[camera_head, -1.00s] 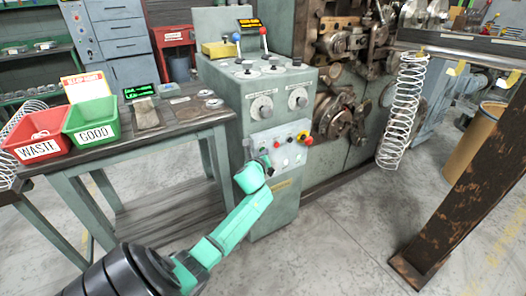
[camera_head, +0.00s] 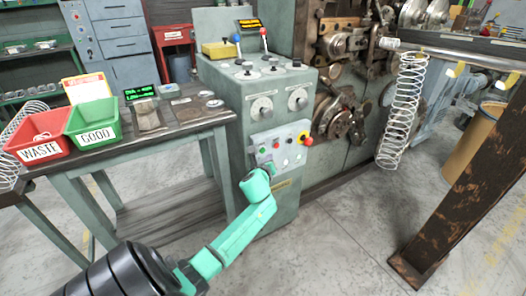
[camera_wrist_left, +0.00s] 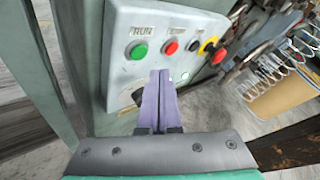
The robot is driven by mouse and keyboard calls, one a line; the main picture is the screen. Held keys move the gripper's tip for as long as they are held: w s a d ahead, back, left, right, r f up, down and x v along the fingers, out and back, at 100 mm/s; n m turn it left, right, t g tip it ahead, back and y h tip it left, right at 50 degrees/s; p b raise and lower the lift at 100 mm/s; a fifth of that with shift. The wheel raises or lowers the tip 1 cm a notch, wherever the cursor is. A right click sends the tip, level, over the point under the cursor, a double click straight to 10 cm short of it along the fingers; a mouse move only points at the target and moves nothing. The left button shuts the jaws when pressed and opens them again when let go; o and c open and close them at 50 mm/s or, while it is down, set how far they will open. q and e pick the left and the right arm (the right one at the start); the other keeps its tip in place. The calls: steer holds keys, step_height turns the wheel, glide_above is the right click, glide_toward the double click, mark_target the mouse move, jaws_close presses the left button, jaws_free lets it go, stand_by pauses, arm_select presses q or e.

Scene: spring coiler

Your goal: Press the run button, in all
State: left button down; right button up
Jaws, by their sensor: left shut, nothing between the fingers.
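The run button (camera_wrist_left: 138,51) is a green round button under the word RUN, at the left end of the grey control panel (camera_wrist_left: 124,22) in the left wrist view. In the head view the same panel (camera_head: 291,158) sits on the front of the green machine console, and the green button (camera_head: 262,150) shows small. My left gripper (camera_wrist_left: 160,73) is shut and empty; its purple fingers point at the panel, below and right of the run button in the wrist view. I see no clear contact with the button. In the head view the left gripper (camera_head: 268,168) is partly hidden by its wrist. My right gripper is out of view.
Beside the run button are a red button (camera_wrist_left: 171,47) and a red emergency knob (camera_head: 307,140). A table (camera_head: 150,143) with a red WASTE bin (camera_head: 20,133) and green GOOD bin (camera_head: 92,116) stands left. A spring (camera_head: 402,112) hangs right. Floor in front is clear.

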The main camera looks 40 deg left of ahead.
arm_select(q)
steer(key=shift+s+d, duration=0.25)
steer(key=shift+d, duration=0.6)
steer(key=shift+s+d, duration=0.25)
steer(key=shift+d, duration=0.55)
